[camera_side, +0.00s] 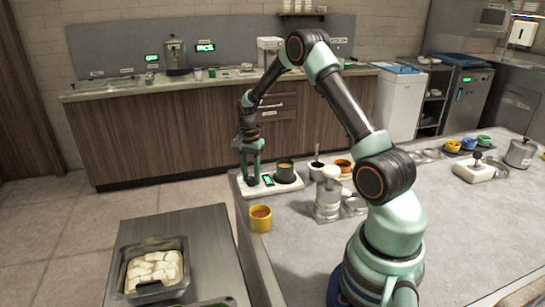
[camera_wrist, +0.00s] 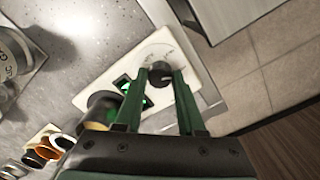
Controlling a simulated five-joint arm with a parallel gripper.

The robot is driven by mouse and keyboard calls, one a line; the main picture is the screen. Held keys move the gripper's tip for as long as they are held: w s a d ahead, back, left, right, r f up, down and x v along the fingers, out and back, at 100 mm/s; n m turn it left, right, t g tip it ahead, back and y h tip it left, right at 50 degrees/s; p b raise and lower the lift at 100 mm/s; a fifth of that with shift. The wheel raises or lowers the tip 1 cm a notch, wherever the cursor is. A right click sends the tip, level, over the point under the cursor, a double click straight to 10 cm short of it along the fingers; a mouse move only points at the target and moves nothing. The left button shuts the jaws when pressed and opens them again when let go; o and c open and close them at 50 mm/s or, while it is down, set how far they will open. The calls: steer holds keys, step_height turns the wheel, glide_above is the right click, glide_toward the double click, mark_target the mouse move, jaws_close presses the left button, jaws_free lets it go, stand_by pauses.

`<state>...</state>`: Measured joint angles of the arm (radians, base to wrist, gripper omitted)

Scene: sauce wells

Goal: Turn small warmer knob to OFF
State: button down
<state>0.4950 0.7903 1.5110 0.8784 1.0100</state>
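The small warmer (camera_side: 275,187) is a white base at the left end of the counter, with a lit green display (camera_side: 267,180) and a dark pot (camera_side: 285,171) on its right part. In the wrist view, the warmer's white plate (camera_wrist: 95,88) carries a round dial with a dark knob (camera_wrist: 160,71). My gripper (camera_side: 251,180) points down over the left end of the warmer. In the wrist view my gripper (camera_wrist: 161,74) has its green fingers apart, one on each side of the knob. Contact with the knob and the dial lettering cannot be made out.
A yellow cup (camera_side: 260,218) stands in front of the warmer. A dark cup (camera_side: 316,170), an orange-rimmed bowl (camera_side: 344,165) and a metal canister (camera_side: 328,197) stand to its right. A steel table (camera_side: 205,240) with a food tray is at the lower left.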

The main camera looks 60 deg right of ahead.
steer(key=shift+n, duration=0.4)
steer(key=n, duration=0.4)
steer(key=shift+r+n, duration=0.1)
steer(key=shift+n, duration=0.3)
steer(key=n, duration=0.6)
steer(key=shift+w+a, duration=0.15)
steer(key=n, duration=0.6)
steer(key=shift+n+t, duration=0.4)
steer(key=n, duration=0.5)
steer(key=shift+n, duration=0.4)
steer(key=c, duration=0.5)
jaws_free()
